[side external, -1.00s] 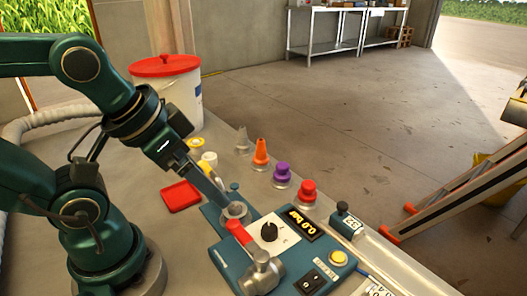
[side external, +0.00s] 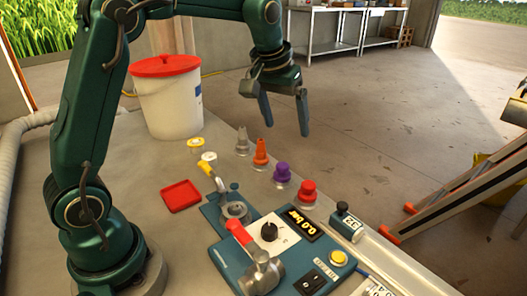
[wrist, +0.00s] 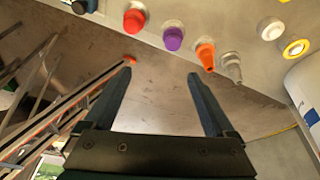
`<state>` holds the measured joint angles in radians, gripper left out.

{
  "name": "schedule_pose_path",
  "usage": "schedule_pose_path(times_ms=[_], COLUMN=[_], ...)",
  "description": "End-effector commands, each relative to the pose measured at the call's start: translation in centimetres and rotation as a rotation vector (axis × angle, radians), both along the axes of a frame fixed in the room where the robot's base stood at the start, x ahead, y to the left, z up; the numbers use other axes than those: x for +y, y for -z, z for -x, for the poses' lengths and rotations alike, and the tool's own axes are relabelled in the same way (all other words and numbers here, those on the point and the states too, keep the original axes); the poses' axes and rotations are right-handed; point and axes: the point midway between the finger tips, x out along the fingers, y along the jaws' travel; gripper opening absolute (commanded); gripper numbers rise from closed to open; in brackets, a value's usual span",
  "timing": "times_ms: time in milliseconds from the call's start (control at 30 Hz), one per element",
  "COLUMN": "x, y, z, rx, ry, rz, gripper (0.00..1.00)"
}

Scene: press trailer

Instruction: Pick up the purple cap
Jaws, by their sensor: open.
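The purple cap (side external: 281,170) sits on a small pale base near the table's far edge, between the orange cone-shaped cap (side external: 260,150) and the red cap (side external: 307,189). In the wrist view the purple cap (wrist: 173,38) shows at the top, beyond the fingertips. My gripper (side external: 285,130) is open and empty, raised above the row of caps and toward its far side. In the wrist view my gripper (wrist: 160,72) has its two fingers wide apart with only floor between them.
A grey cone-shaped cap (side external: 242,141) stands beside the orange one. A blue press unit (side external: 225,258) with a red-handled lever lies in front. A red tray (side external: 180,195) and a white bucket (side external: 168,100) with a red lid stand left. A ladder-like frame (side external: 455,195) is off the table, right.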

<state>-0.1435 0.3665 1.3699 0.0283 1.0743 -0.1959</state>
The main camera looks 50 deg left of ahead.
Motion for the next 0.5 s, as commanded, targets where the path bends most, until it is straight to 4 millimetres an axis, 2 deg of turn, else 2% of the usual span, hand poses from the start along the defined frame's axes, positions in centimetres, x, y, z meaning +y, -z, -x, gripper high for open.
schedule_pose_path(times_ms=[33,200,300,500], x=[0.6,2.0,2.5,2.8], y=[1.7,6.0,7.9,10.1], z=[-0.9,-2.4,-2.4,-2.1], rx=[0.032,0.108,0.148,0.185], ry=[-0.016,-0.047,-0.058,-0.067], rz=[0.004,0.017,0.024,0.031], gripper=[0.9,0.9,0.9,0.9])
